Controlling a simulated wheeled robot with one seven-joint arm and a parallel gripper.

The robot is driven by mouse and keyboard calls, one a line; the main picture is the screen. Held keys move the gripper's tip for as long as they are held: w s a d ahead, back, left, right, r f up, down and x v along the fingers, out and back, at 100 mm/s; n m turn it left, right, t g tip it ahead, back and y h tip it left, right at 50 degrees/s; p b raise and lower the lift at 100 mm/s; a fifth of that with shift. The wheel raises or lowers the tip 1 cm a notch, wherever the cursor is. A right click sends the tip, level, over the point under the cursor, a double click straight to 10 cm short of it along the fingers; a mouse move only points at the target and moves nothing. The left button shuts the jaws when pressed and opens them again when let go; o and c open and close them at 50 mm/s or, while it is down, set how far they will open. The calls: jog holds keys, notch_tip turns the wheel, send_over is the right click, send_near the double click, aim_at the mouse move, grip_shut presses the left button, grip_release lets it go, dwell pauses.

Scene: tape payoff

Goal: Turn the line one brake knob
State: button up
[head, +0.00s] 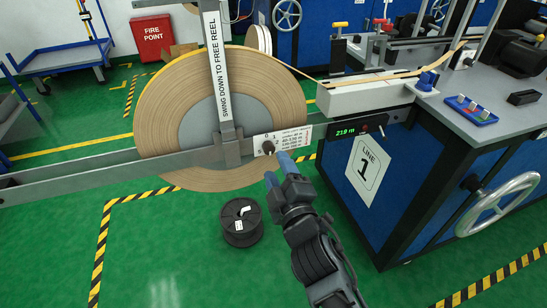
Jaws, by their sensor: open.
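The brake knob (268,147) is a small dark knob on a white printed scale plate (292,138), fixed to the grey arm in front of the big tan tape reel (170,118). A "LINE 1" sign (367,170) is on the blue bench to the right. My gripper (279,169) has blue fingertips and is open. In the head view its fingertips lie just below and right of the knob, and nothing shows between them. I cannot tell the depth gap to the knob.
A grey upright labelled "SWING DOWN TO FREE REEL" (220,75) crosses the reel. A black spool (241,221) is on the green floor below. The bench carries a silver handwheel (497,205) and a blue tray (470,110). Floor at lower left is clear.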

jog(key=shift+v, duration=1.2)
jog(key=s+d+f+m+g+h+p, duration=0.1)
jog(key=s+d+m+p, duration=0.3)
jog(key=s, duration=0.7)
jog(key=s+d+f+m+h+b, duration=0.1)
jog(key=s+d+m, duration=0.2)
jog(key=s+d, duration=0.55)
jog(key=s+d+r+m+p, duration=0.1)
jog(key=s+r+m, duration=0.1)
jog(key=s+r, duration=0.2)
jog(key=s+d+r+m+g+h+p, duration=0.1)
jog(key=s+d+r+m, duration=0.1)
jog(key=s, duration=0.9)
jog(key=s+d+r+m+h+p, duration=0.1)
jog(key=s+d+r+m, duration=0.1)
jog(key=s+r+m, duration=0.2)
jog(key=s+r, duration=0.3)
jog(key=s, duration=0.1)
jog(key=shift+g, duration=0.4)
jog(key=shift+s, duration=0.15)
jog(key=shift+c, duration=0.5)
